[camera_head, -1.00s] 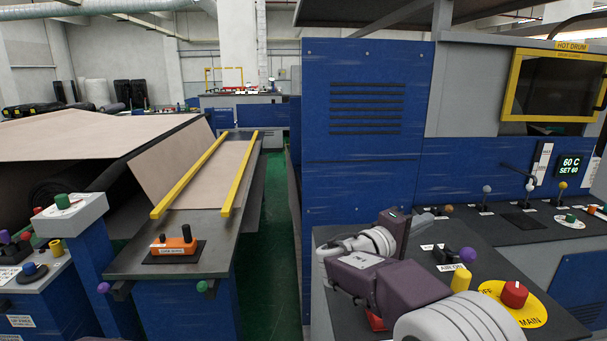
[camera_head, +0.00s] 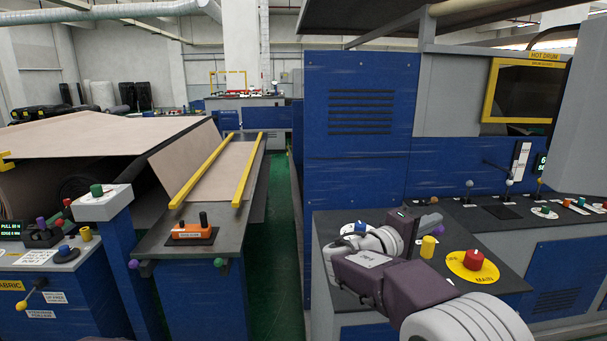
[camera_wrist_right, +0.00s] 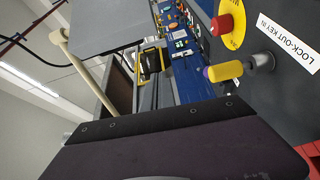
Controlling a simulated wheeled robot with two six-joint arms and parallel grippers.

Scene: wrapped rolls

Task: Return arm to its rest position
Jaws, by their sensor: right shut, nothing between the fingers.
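My right arm comes in from the bottom right of the head view, bent over the dark console top (camera_head: 480,283). My right gripper (camera_head: 405,231) is at its far end, small and partly hidden by the wrist. It is shut and empty, apart from the knobs nearby. In the right wrist view a dark purple part of my own arm fills the bottom, and the fingertips cannot be made out. My left gripper is not in view.
A red MAIN knob on a yellow disc (camera_head: 459,267) and a yellow knob (camera_head: 428,246) stand right of the arm. The blue HOT DRUM machine (camera_head: 360,150) rises behind. A green aisle (camera_head: 283,250) separates it from the roller table with yellow bars (camera_head: 244,170).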

